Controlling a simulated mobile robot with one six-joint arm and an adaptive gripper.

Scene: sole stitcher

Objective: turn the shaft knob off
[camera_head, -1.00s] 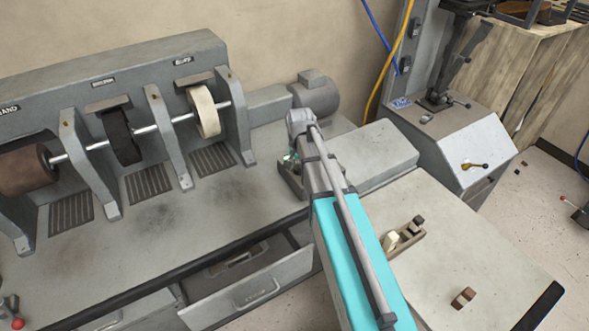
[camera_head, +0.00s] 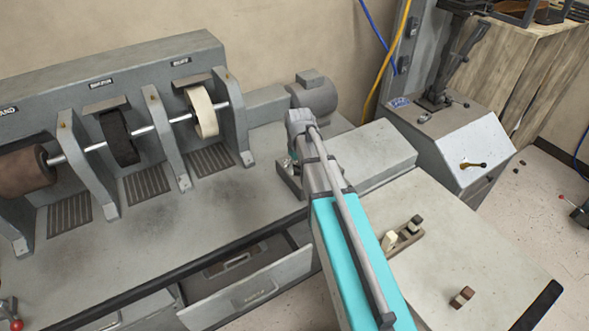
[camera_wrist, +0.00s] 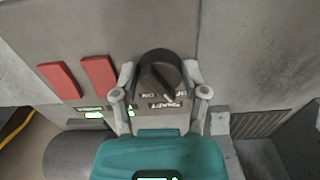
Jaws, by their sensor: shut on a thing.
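The shaft knob (camera_wrist: 158,75) is a round black knob on a grey panel in the wrist view, above an upside-down SHAFT label (camera_wrist: 167,105). A ridge on it slants to the lower right. Small position labels flank it below, too small to read surely. My gripper (camera_wrist: 160,78) has one finger on each side of the knob and is shut on it. In the head view my gripper (camera_head: 291,158) is mostly hidden behind my arm, low beside the bench machine, and the knob cannot be seen.
The finishing machine's wheels (camera_head: 203,113) stand left of my arm. An open drawer (camera_head: 248,290) is below. A grey side table (camera_head: 480,240) is on the right.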

